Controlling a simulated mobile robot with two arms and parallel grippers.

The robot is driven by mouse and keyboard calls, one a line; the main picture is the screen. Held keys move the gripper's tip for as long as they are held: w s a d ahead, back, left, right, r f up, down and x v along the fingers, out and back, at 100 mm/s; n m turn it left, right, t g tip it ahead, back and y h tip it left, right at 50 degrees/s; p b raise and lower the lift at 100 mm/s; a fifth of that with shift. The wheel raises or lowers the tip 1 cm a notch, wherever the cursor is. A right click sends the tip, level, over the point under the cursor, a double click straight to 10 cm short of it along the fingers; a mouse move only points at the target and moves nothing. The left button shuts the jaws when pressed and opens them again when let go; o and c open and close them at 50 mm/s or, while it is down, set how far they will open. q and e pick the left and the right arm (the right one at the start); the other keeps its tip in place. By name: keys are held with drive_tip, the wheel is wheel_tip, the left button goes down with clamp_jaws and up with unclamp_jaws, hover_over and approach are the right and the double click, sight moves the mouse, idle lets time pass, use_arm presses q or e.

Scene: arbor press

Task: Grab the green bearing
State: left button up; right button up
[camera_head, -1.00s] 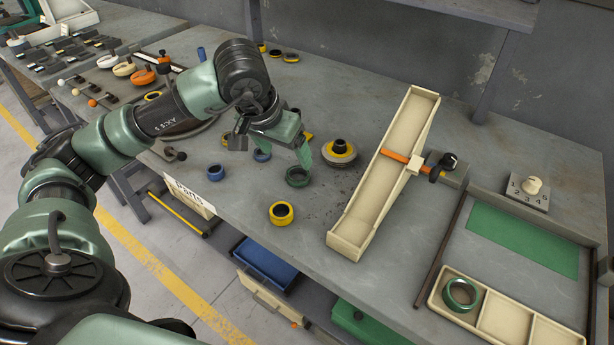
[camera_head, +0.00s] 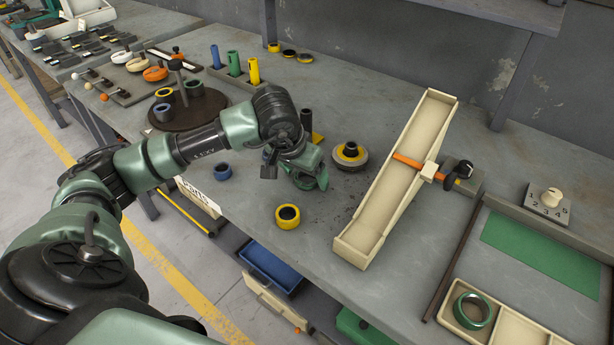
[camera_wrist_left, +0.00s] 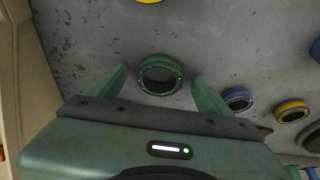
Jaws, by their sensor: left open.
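The green bearing (camera_wrist_left: 142,78) lies flat on the bench in the left wrist view, between the two green fingers of my left gripper (camera_wrist_left: 160,76) and a little beyond their tips. The fingers are spread with a gap on both sides of the ring, so the gripper is open and empty. In the head view my left gripper (camera_head: 304,176) is over the bearing's spot and mostly hides it. Another green bearing (camera_head: 457,304) sits in the left compartment of the cream tray (camera_head: 436,300) at the lower right. My right gripper is not in view.
A yellow bearing (camera_head: 287,224) lies nearer the bench's front edge. Blue bearings (camera_head: 222,171) lie to the left. A round grey and yellow stack (camera_head: 349,164) stands right of the gripper, then a long cream chute (camera_head: 366,226). A dark turntable (camera_head: 205,104) holds rings at the back left.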

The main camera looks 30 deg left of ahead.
use_arm(q)
drive_tip(key=c, duration=1.4)
drive_tip(key=shift+c, duration=1.3)
drive_tip(key=shift+r, duration=0.15)
